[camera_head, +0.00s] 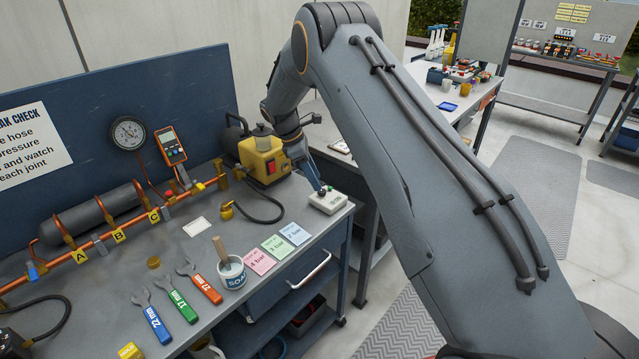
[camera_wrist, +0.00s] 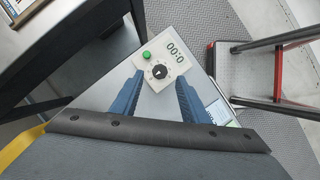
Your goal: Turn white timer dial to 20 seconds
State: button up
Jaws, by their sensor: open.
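The white timer (camera_head: 328,201) is a small box at the right front corner of the grey workbench. In the wrist view the timer (camera_wrist: 150,50) shows a round black dial (camera_wrist: 159,71) with a light pointer mark, a green button (camera_wrist: 146,55) and a dark readout (camera_wrist: 175,53) that looks like 00:0. My gripper (camera_wrist: 160,83) has its two blue fingers apart, one on each side of the dial, with nothing between them. Contact with the dial cannot be told.
A yellow pump (camera_head: 262,160) with a black hose stands left of the timer. The bench edge is close to the timer's right.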

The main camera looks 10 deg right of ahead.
aim_at(322, 193)
jog(key=shift+p+x, duration=0.6)
jog(key=shift+x, duration=1.35)
grip_shut()
jog(key=shift+w+b, duration=0.1)
jog(key=shift+b, duration=0.3)
jog(key=m+b, duration=0.1)
jog(key=b, duration=0.1)
jog(key=m+b, duration=0.1)
jog(key=b, duration=0.1)
jog(key=shift+w+f+m+g+y, duration=0.2)
jog(key=shift+m+g+y, duration=0.1)
jog(key=shift+g, duration=0.1)
jog(key=m+g+b, duration=0.1)
jog(key=m+b, duration=0.3)
jog(key=b, duration=0.2)
jog(key=shift+w+d+y, duration=0.15)
jog(key=shift+y, duration=0.25)
jog(key=m+b, duration=0.2)
jog(key=m+g+y+b, duration=0.1)
jog(key=m+b, duration=0.1)
jog(key=shift+w+d+r+m, duration=0.1)
jog(key=shift+d+r+m, duration=0.05)
jog(key=shift+m, duration=0.25)
jog(key=shift+d+r+m+g+y+b, duration=0.15)
jog(key=shift+m+y+b, duration=0.35)
jog(key=shift+m, duration=0.5)
jog(key=shift+f+m+g+y+b, duration=0.1)
jog(key=shift+m+g+y+b, duration=0.3)
jog(key=shift+m, duration=0.6)
jog(key=shift+r, duration=0.1)
